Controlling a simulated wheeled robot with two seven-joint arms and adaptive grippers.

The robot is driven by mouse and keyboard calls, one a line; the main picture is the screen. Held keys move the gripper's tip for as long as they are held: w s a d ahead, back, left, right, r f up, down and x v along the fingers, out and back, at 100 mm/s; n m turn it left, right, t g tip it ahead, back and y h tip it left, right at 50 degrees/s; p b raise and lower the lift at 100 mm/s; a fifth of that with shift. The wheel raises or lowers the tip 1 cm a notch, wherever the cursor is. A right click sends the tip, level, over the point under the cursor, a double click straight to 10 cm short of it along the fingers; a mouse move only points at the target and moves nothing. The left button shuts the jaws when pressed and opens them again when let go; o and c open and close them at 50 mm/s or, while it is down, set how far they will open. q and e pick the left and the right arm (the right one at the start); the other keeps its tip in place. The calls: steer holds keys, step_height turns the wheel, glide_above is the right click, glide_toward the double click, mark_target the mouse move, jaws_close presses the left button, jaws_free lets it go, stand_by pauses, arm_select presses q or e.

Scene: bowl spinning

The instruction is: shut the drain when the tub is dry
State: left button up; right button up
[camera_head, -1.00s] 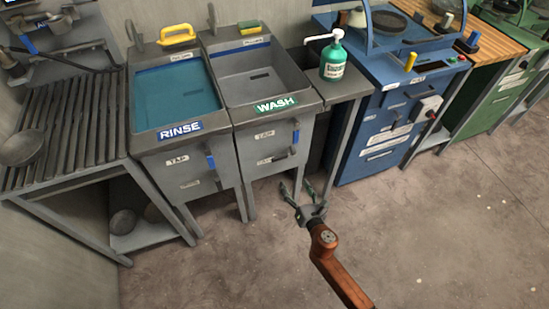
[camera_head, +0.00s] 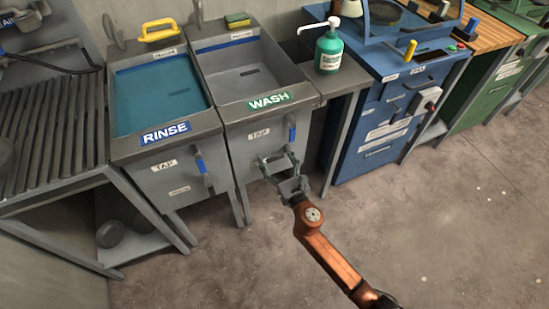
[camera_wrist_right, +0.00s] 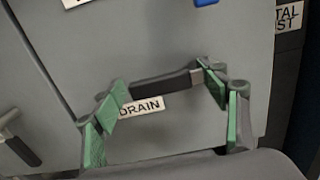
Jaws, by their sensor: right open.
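The WASH tub (camera_head: 285,78) is a grey metal basin with no water visible in it and a dark slot on its floor. Its front panel bears a TAP label and a blue-ended tap handle (camera_head: 292,130). In the right wrist view, the dark drain lever (camera_wrist_right: 160,87) with a pale end lies crosswise above the DRAIN label (camera_wrist_right: 142,106). My right gripper (camera_head: 277,162) is open at the lower front of this tub. Its green-padded fingers (camera_wrist_right: 165,92) appear either side of the lever; I cannot tell if they touch it. My left gripper is out of view.
The RINSE tub (camera_head: 113,107) to the left holds blue-green water. A green soap bottle (camera_head: 328,52) stands on the side shelf to the right. A blue machine (camera_head: 385,110) stands farther right. The floor (camera_head: 440,235) in front is clear.

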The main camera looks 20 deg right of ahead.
steer(key=shift+c, duration=0.4)
steer(key=c, duration=1.6)
